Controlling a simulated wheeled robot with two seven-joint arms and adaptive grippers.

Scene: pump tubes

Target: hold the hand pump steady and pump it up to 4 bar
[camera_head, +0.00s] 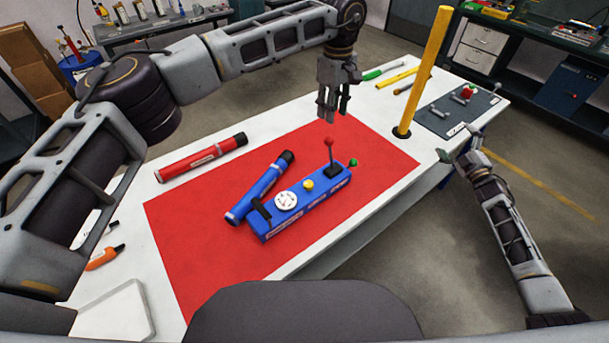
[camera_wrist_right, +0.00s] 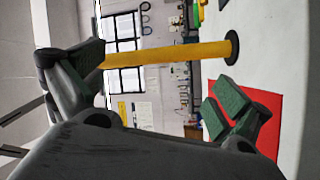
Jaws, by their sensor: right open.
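The blue hand pump (camera_head: 318,207) lies on the red mat (camera_head: 215,262). It has a white round dial, a yellow button, a green knob, a black grip at its near left end and a lever with a red ball (camera_head: 328,142) at its far right end. My left gripper (camera_head: 335,117) hangs fingers down beyond the lever, apart from the pump, with its fingers apart and empty. My right gripper (camera_head: 459,155) is at the table's right edge, away from the pump. In the right wrist view its fingers (camera_wrist_right: 150,85) are wide apart with nothing between them.
A blue tube (camera_head: 259,188) lies beside the pump, and a red tube (camera_head: 201,157) lies at the mat's left. A tall yellow pole (camera_head: 424,70) rises between the grippers. The mat's near part is clear.

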